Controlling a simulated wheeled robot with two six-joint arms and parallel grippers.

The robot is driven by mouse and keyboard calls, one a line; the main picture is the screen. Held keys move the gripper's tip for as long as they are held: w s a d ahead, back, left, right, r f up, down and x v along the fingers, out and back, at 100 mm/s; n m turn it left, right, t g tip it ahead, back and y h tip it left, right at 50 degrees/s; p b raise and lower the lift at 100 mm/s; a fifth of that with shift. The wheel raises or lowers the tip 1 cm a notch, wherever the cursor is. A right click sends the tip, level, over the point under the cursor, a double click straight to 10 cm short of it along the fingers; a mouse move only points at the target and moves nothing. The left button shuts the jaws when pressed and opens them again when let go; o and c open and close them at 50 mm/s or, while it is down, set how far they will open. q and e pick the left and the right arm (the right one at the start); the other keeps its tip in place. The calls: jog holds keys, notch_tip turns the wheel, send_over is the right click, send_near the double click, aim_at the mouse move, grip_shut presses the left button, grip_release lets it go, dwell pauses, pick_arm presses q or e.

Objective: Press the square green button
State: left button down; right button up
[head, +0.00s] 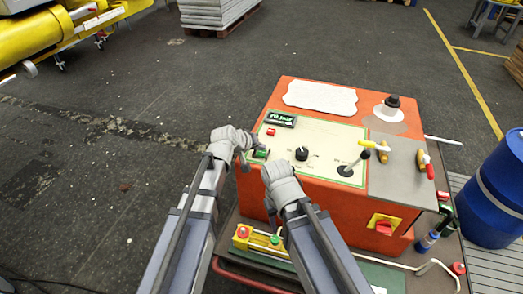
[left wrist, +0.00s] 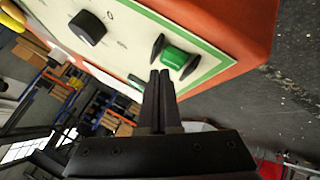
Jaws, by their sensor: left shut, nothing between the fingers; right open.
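The square green button (left wrist: 175,57) sits on the cream panel between two dark raised pieces in the left wrist view. In the head view the green button (head: 260,153) is at the panel's lower left corner, partly hidden by my left gripper (head: 246,157). My left gripper also shows in the left wrist view (left wrist: 159,76), shut and empty, its tips just short of the button in the picture. I cannot tell whether they touch it. My right gripper (head: 271,207) is lower, by the front face of the orange console; its fingers are mostly hidden by its wrist.
A yellow box with buttons (head: 259,239) lies below. A blue barrel (head: 496,190) stands right.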

aim_at(260, 154)
pick_arm(q)
jog(key=shift+r, duration=0.25)
notch_tip(260, 154, up, 5)
jog(key=p, duration=0.5)
dwell(0.3)
dwell(0.5)
jog(key=s+a+m+g+y+p, duration=0.2)
jog(key=s+g+y+p, duration=0.1)
jog(key=s, duration=1)
jog(key=s+a+r+m+g+y+p, duration=0.1)
jog(key=s+a+m+g+y+p, duration=0.2)
jog(key=s, duration=0.9)
jog(key=shift+s+a+m+g+y+p, duration=0.3)
jog(key=shift+s+g+y+p, duration=0.1)
jog(key=shift+g+p, duration=0.45)
